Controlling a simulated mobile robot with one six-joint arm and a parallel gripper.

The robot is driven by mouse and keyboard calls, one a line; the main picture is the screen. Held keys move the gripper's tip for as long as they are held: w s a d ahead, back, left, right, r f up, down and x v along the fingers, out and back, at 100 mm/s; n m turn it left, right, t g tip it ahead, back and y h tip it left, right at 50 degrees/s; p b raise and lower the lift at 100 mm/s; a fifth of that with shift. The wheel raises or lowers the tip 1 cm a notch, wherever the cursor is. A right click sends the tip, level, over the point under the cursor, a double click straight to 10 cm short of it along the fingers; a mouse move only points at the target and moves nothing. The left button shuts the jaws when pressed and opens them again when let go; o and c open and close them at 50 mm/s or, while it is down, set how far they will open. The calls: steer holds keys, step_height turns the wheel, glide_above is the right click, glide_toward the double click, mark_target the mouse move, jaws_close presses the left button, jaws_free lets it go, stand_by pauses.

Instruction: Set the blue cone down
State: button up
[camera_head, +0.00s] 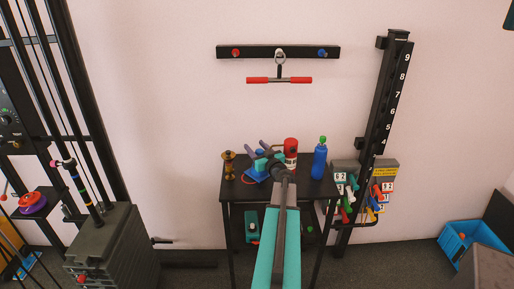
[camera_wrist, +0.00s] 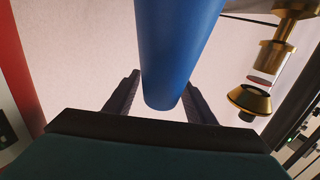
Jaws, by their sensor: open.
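The blue cone (camera_head: 254,176) shows in the head view on the black table (camera_head: 308,188), with its base low at the tabletop and partly hidden by my gripper. My gripper (camera_head: 258,151) reaches it from the front. In the wrist view the cone (camera_wrist: 176,45) fills the upper middle, with its narrow end toward my palm. My open gripper (camera_wrist: 155,95) has one finger on each side of the cone. The right finger partly passes behind the cone's edge, and I cannot tell whether it touches.
A brass piece (camera_head: 228,165) stands left of the cone. A red can (camera_head: 291,150) and a blue bottle (camera_head: 320,160) stand to the right. A wall rail (camera_head: 300,53) with a hanging red-handled bar (camera_head: 265,80) is above. Little tabletop is free.

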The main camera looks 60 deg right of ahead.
steer(key=shift+r, duration=0.1)
steer(key=b+v, duration=0.4)
steer(key=v, duration=0.8)
stand_by(0.4)
stand_by(0.6)
